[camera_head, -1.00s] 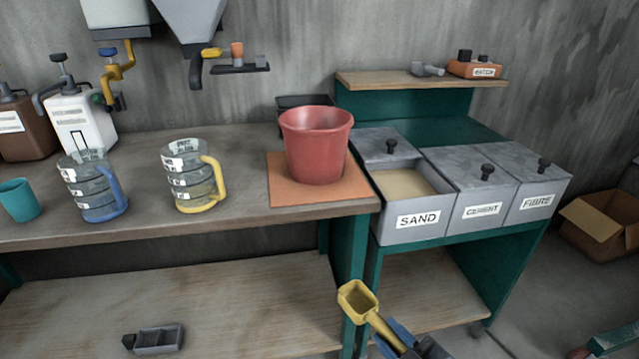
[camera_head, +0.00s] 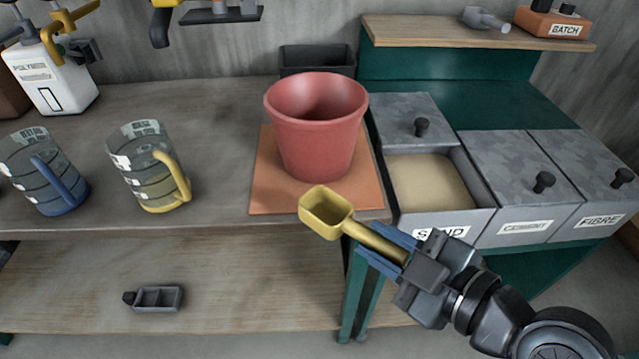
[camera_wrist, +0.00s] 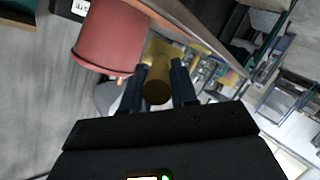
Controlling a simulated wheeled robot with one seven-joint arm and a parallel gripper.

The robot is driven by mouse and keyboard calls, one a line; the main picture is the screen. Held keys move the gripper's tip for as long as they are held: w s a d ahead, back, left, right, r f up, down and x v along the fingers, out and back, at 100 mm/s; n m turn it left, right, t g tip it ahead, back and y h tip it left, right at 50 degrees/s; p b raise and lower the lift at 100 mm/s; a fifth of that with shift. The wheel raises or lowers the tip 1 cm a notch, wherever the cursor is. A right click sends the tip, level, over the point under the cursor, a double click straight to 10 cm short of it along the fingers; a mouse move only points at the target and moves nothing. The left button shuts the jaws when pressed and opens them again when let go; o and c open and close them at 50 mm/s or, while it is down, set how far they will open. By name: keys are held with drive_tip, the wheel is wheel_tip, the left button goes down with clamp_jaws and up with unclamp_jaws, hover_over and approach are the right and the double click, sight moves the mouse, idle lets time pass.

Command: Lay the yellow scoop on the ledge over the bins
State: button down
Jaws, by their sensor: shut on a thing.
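The yellow scoop (camera_head: 326,211) is held by its handle in my gripper (camera_head: 385,250), whose blue fingers are shut on it. Its square cup faces up and left, in front of the bench edge and below the red bucket. In the wrist view the scoop's handle (camera_wrist: 157,86) lies between the fingers, and my gripper (camera_wrist: 158,88) hides part of it. The wooden ledge (camera_head: 440,36) runs above the bins at the upper right. Below it are the open sand bin (camera_head: 428,182), the cement bin (camera_head: 512,172) and the fibre bin (camera_head: 590,160), both lidded.
The red bucket (camera_head: 316,125) stands on an orange mat (camera_head: 272,185) close behind the scoop. On the ledge are a grey scoop-like item (camera_head: 485,19) and an orange batch box (camera_head: 553,22). The ledge's left part is bare. Two jugs (camera_head: 148,165) stand at left.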

sight(321, 206)
drive_tip(key=w+a, duration=0.2)
drive_tip(key=w, duration=0.1)
drive_tip(key=w+a+p, duration=0.1)
drive_tip(key=w+a, duration=0.2)
drive_tip(key=w, duration=0.1)
drive_tip(key=w+a+p, duration=0.1)
drive_tip(key=w+a, duration=0.1)
drive_tip(key=w, duration=0.1)
drive_tip(key=shift+w+a, duration=0.2)
drive_tip(key=shift+w, duration=0.05)
drive_tip(key=shift+f+p, duration=0.45)
drive_tip(key=shift+f, duration=1.3)
drive_tip(key=shift+f, duration=0.15)
drive_tip(key=c, duration=0.9)
unclamp_jaws()
drive_tip(key=shift+s+d+r, duration=0.1)
drive_tip(key=shift+r, duration=0.1)
drive_tip(key=b+v, duration=0.2)
drive_tip(key=v, duration=0.9)
drive_tip(key=shift+s+d+r, duration=0.15)
drive_tip(key=shift+s+d, duration=0.05)
drive_tip(key=shift+s, duration=0.15)
